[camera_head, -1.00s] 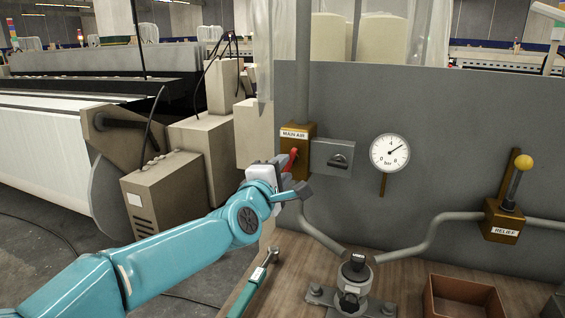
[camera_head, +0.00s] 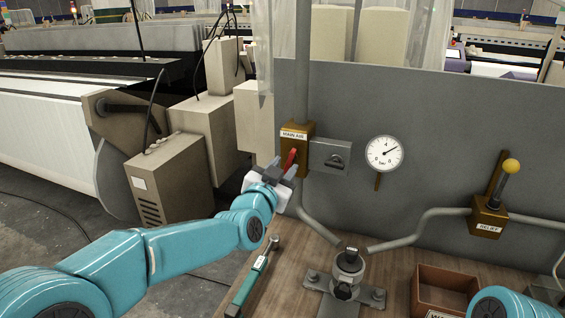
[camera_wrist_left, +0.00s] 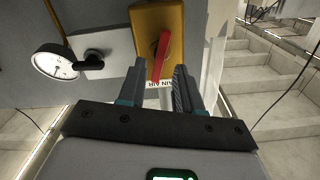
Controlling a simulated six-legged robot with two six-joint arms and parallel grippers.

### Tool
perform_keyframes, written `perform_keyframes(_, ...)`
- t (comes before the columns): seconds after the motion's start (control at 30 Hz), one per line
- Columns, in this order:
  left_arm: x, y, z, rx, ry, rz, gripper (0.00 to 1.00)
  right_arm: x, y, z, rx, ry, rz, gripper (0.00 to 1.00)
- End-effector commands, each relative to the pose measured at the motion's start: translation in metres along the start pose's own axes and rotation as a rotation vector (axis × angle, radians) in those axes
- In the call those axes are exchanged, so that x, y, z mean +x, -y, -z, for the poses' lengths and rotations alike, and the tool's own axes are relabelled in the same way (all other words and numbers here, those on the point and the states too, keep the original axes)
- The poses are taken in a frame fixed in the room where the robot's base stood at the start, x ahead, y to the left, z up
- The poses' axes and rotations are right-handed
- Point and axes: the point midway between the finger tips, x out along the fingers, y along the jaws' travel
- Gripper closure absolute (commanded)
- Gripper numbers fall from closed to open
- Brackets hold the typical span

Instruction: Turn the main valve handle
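The main valve is a yellow-brown box (camera_head: 297,141) labelled MAIN AIR, mounted on a pipe at the grey panel's left edge. Its red handle (camera_head: 291,158) slants down-left in the head view. My left gripper (camera_head: 281,170) is just below and in front of the handle. In the left wrist view, its two fingers (camera_wrist_left: 160,76) are apart, with the red handle (camera_wrist_left: 162,56) showing between and beyond the tips. I cannot tell whether a finger touches it. My right gripper is out of view; only a teal part of my right arm shows at the bottom right.
A grey latch plate (camera_head: 331,155) sits right of the valve, then a pressure gauge (camera_head: 385,153). A relief valve with a yellow knob (camera_head: 511,166) is further right. The wooden bench holds a green-handled tool (camera_head: 252,279), a clamped fitting (camera_head: 347,271) and a brown open box (camera_head: 445,283).

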Motion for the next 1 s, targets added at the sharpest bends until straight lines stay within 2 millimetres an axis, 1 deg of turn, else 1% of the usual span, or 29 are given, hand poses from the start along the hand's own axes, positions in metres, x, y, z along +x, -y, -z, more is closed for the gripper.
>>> perform_keyframes(0.07, 0.0, 0.0, 0.0, 0.036, 0.001, 0.0, 0.66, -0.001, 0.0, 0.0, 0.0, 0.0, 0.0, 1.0)
perform_keyframes(0.37, 0.001, 0.0, 0.0, 0.035, 0.0, 0.0, 0.66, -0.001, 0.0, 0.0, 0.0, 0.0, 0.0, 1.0)
perform_keyframes(0.7, 0.019, 0.0, 0.0, 0.034, 0.001, 0.0, 0.66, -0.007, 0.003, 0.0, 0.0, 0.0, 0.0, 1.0)
perform_keyframes(0.93, 0.02, 0.0, -0.001, 0.033, 0.0, 0.0, 0.66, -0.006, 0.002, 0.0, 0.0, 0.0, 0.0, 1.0)
perform_keyframes(0.97, 0.02, 0.0, -0.001, 0.033, 0.0, 0.0, 0.69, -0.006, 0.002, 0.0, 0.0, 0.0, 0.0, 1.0)
perform_keyframes(1.0, 0.02, 0.0, 0.0, 0.033, 0.0, 0.0, 0.82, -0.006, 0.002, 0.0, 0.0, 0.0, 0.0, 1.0)
